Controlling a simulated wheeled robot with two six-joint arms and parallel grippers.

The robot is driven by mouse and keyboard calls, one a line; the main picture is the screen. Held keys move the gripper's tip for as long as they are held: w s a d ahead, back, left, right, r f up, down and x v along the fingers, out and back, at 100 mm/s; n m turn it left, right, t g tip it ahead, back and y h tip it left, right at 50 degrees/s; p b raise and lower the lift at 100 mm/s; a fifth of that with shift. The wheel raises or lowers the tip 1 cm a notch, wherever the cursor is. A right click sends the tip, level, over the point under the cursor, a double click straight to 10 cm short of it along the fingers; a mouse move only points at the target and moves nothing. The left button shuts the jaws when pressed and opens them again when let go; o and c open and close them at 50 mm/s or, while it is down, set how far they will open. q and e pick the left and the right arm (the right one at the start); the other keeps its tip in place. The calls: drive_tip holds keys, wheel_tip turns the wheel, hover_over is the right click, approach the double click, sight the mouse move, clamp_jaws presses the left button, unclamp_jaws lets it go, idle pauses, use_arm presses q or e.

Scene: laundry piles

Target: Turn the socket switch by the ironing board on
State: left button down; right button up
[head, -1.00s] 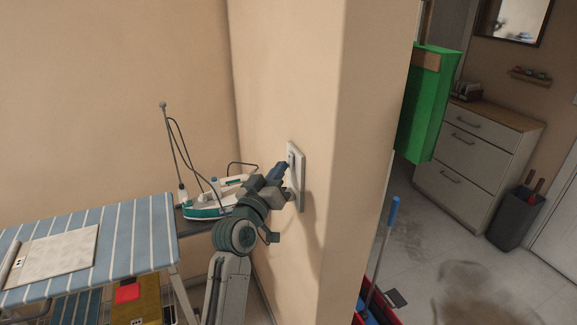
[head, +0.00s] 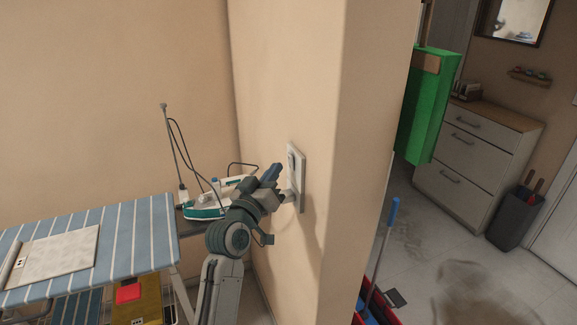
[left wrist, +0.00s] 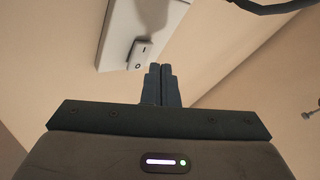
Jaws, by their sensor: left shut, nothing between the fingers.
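The white socket plate (head: 298,180) is on the side of the wall pillar, to the right of the ironing board (head: 125,238). In the left wrist view the plate (left wrist: 112,45) has a small switch (left wrist: 141,54) with a round mark near its lower end. My left gripper (head: 274,172) is shut and empty, just left of the plate. In the left wrist view its fingertips (left wrist: 160,68) are close beside the switch, to its lower right, and a gap seems to show between them. The switch's on or off position cannot be told. My right gripper is not in view.
A white and teal iron (head: 205,205) rests at the board's end, with a dark cord beside it. A green box-like object (head: 428,105) hangs past the pillar. A blue-handled tool (head: 384,240) stands in a red container. Open floor lies to the right.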

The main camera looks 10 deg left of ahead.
use_arm(q)
drive_tip(key=s+a, duration=0.1)
drive_tip(key=s+a+p, duration=0.1)
drive_tip(key=a, duration=0.2)
drive_tip(key=shift+s+r+p, duration=0.3)
drive_tip(key=shift+s+p, duration=0.1)
